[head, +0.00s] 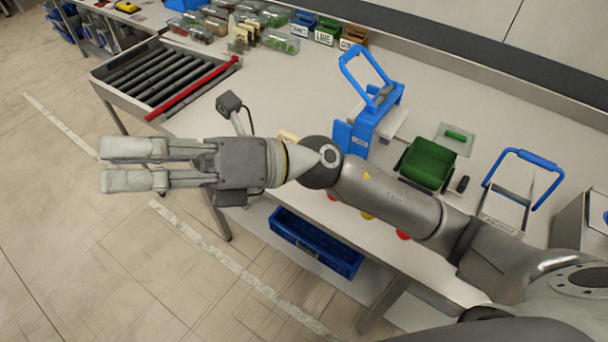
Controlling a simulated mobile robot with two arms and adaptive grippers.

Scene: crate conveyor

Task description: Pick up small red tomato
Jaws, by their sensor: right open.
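My right gripper (108,166) is at the left of the head view, its arm reaching across from the right. Its two fingers point left and are apart, with nothing between them. It hangs over the floor, in front of the table's left part and the roller conveyor. Small red round things show at the edge of my forearm: one red piece (403,235) and another red piece (332,197). Both are mostly hidden by my arm, so I cannot tell which is the small red tomato. My left gripper is not in view.
A yellow piece (367,216) lies between the red ones. A blue crate (315,243) sits on the lower shelf. A blue-handled device (367,125), a green container (428,163) and a blue-handled tray (508,205) stand on the table. The roller conveyor (165,80) has a red bar.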

